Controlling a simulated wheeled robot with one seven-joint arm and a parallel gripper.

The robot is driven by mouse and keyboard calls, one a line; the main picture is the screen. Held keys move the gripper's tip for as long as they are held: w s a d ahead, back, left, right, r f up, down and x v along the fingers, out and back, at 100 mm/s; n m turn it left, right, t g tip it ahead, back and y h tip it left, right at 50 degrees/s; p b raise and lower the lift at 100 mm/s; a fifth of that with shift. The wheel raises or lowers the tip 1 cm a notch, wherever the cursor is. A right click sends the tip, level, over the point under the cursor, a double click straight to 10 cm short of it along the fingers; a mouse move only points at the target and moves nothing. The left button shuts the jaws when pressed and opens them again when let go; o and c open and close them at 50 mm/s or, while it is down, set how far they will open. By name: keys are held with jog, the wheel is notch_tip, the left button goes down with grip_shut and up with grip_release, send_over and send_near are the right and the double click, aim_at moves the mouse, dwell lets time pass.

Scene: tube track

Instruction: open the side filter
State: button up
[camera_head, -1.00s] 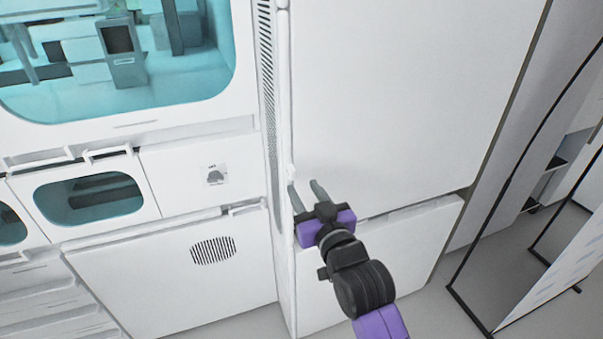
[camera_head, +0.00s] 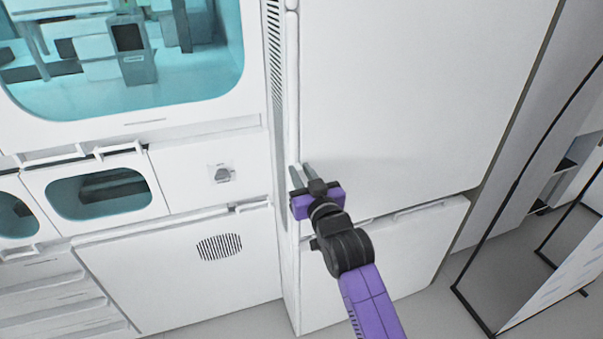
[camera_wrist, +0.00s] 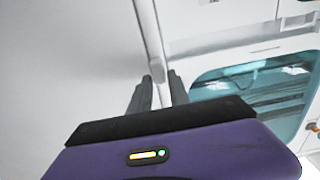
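The tall narrow side filter panel (camera_head: 287,235) stands at the left edge of the big white cabinet, with a slotted vent strip (camera_head: 274,50) along its upper part. A long white bar (camera_head: 292,100) runs down its front edge and also shows in the wrist view (camera_wrist: 147,30). My gripper (camera_head: 301,167) is at the lower part of this bar. In the wrist view my fingertips (camera_wrist: 161,77) lie on either side of the bar, close together, and appear shut on it. The contact itself is partly hidden. The panel looks flush with the cabinet.
The big white cabinet front (camera_head: 400,90) is at the right. A teal window (camera_head: 125,60) and a smaller teal window (camera_head: 98,193) are at the left. A black-framed stand (camera_head: 500,225) is at the far right, with grey floor between.

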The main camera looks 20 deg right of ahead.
grip_shut()
dwell(1.1)
